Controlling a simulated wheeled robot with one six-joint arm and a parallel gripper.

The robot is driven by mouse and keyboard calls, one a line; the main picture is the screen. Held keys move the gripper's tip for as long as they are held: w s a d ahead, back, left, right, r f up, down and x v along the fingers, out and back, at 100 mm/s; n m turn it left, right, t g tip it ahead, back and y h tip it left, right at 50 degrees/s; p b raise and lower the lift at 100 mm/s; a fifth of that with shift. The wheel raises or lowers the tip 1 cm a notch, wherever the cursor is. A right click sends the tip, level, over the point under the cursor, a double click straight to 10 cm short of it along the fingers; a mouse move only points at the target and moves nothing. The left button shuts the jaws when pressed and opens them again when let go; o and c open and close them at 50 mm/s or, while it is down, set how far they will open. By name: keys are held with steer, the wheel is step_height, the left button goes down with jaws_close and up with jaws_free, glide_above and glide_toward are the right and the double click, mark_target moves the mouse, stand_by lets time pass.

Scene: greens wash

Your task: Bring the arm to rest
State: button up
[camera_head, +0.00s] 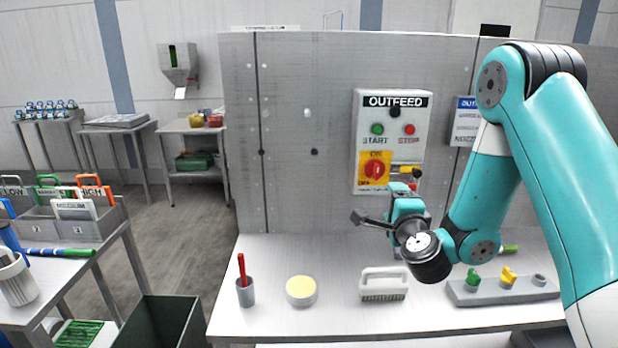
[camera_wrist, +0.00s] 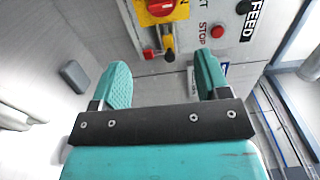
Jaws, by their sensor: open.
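My gripper (camera_head: 386,219) is in front of the grey panel, above the white table and below the OUTFEED control box (camera_head: 362,150). In the wrist view my gripper (camera_wrist: 160,84) shows two teal fingers spread apart with nothing between them. The arm is bent at the elbow, reaching in from the right. In the wrist view the red knob (camera_wrist: 160,7) on its yellow plate and a yellow-handled lever (camera_wrist: 168,42) lie beyond the fingertips. I cannot tell the exact gap to them.
On the white table (camera_head: 330,322) are a cup with a red stick (camera_head: 246,292), a round tub (camera_head: 301,291), a white-handled brush (camera_head: 384,284) and a grey block with coloured pegs (camera_head: 502,292). A dark green bin (camera_head: 160,322) stands left of the table.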

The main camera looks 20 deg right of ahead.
steer(key=s+a+r+n+g+y, duration=0.3)
steer(key=a+n+y, duration=0.45)
steer(key=a, duration=0.25)
steer(key=s+a+r+n+g+y, duration=0.35)
steer(key=a+n+y, duration=0.25)
steer(key=a+n, duration=0.3)
steer(key=s+a+n+g+h, duration=0.1)
steer(key=s+a+n+g, duration=0.1)
steer(key=s+n+g, duration=0.3)
steer(key=s+a+n+g, duration=0.2)
steer(key=s+a, duration=0.1)
steer(key=s, duration=0.5)
steer(key=s+d+n+g+h, duration=0.4)
steer(key=s, duration=0.7)
steer(key=shift+s+d+n, duration=0.15)
steer(key=shift+s+n, duration=0.1)
steer(key=shift+n, duration=0.1)
